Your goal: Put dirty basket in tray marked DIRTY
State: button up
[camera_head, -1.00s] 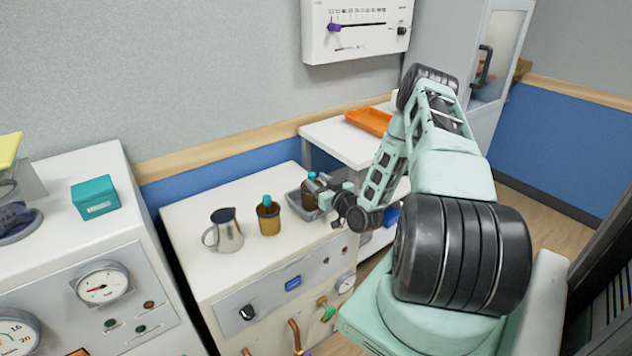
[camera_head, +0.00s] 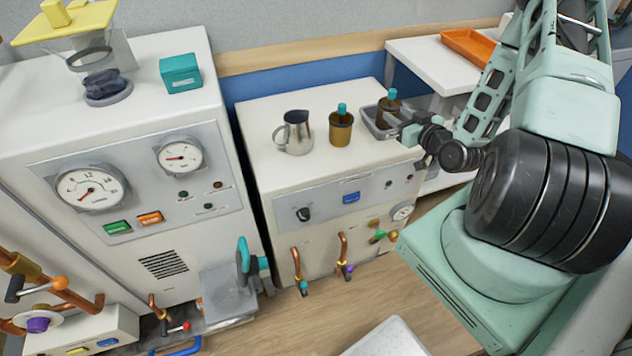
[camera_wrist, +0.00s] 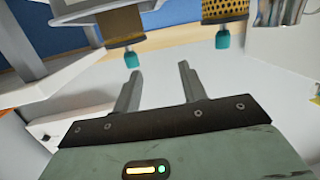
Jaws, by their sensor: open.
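A dark brown basket with a teal knob (camera_head: 388,108) stands upright in a small grey tray (camera_head: 370,118) on the white cabinet; it also shows in the wrist view (camera_wrist: 122,24). A golden-brown mesh basket with a teal knob (camera_head: 341,129) stands left of that tray, on the bare top; the wrist view shows it too (camera_wrist: 224,10). My gripper (camera_head: 397,122) is at the near right of the tray, close to the dark basket. In the wrist view my gripper (camera_wrist: 158,75) has its fingers apart with nothing between them. I cannot read any DIRTY marking.
A metal pitcher (camera_head: 294,133) stands left of the golden basket. An orange tray (camera_head: 470,46) lies on the white table behind. A taller machine with gauges (camera_head: 125,180) stands at left, with a teal box (camera_head: 180,73) on top. The cabinet top's front left is clear.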

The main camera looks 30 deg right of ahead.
jog(key=w+a+r+n+g+y, duration=0.2)
jog(key=w+a+n+g+y, duration=0.1)
jog(key=w+a, duration=0.5)
jog(key=s+a+r+n+g+y, duration=0.1)
jog(key=s+a+r+n+g, duration=0.15)
jog(key=a, duration=0.75)
jog(key=s+a+r+n+g, duration=0.1)
jog(key=a+r+g, duration=0.3)
jog(key=a, duration=0.6)
jog(key=s+a+r+g, duration=0.2)
jog(key=s+a, duration=0.3)
jog(key=s, duration=0.3)
jog(key=s+a+r+n+g+h, duration=0.1)
jog(key=s+a+r, duration=0.3)
jog(key=s, duration=0.5)
jog(key=s+a+r+n+g, duration=0.1)
jog(key=s+a+r+g, duration=0.2)
jog(key=s+a, duration=0.3)
jog(key=s+g, duration=0.1)
jog(key=s, duration=0.2)
jog(key=shift+h, duration=0.3)
